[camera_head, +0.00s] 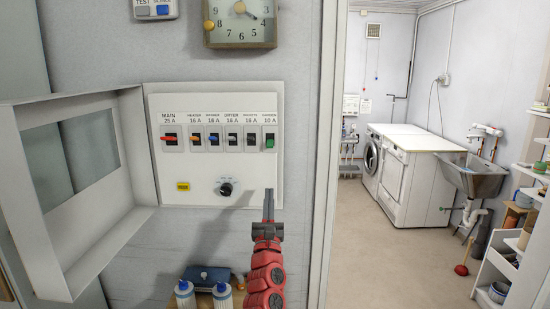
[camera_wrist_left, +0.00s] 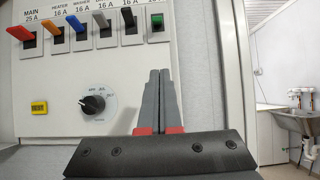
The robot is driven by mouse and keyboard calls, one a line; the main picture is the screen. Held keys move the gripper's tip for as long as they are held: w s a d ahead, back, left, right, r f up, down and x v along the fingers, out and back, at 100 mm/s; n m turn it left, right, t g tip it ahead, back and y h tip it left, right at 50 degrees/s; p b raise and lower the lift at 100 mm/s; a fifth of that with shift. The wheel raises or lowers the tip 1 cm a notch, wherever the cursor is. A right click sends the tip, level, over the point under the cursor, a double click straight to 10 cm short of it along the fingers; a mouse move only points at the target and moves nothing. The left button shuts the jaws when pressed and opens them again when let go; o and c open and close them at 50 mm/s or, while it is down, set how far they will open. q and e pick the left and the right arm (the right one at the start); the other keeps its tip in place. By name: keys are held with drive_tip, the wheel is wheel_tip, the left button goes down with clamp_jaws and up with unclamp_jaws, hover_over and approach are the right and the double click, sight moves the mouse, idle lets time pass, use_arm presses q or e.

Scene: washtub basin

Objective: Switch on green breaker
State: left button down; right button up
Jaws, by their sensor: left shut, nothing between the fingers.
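The green breaker (camera_head: 270,141) is the rightmost switch in the row on the white breaker panel (camera_head: 215,190). It also shows at the top right of the panel in the left wrist view (camera_wrist_left: 157,22). My left gripper (camera_head: 269,192) is shut and empty. It points upward, with its fingertips a little below the green breaker in the head view. In the left wrist view its closed fingers (camera_wrist_left: 161,75) also lie below the green breaker, apart from it. My right gripper is in neither view.
Left of the green breaker are the red main switch (camera_head: 169,138) and several other breakers. The open panel door frame (camera_head: 60,240) juts out at left. A doorway edge stands to the right.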

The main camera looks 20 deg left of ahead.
sight(270, 144)
use_arm(q)
drive_tip(key=p+x, duration=0.2)
drive_tip(key=x, duration=0.6)
drive_tip(key=shift+s+r+p, duration=0.1)
drive_tip(key=shift+r+p, duration=0.05)
drive_tip(key=shift+p, duration=0.25)
drive_tip(key=shift+w, duration=0.3)
drive_tip(key=shift+w+a+r+p, duration=0.3)
drive_tip(key=shift+w+r, duration=0.1)
drive_tip(key=shift+w, duration=0.1)
drive_tip(key=r+p, duration=0.2)
drive_tip(key=shift+s+d+r+p, duration=0.2)
drive_tip(key=shift+s+r+p, duration=0.05)
drive_tip(key=shift+r+p, duration=0.15)
drive_tip(key=shift+s+r+p, duration=0.35)
drive_tip(key=shift+r+p, duration=0.15)
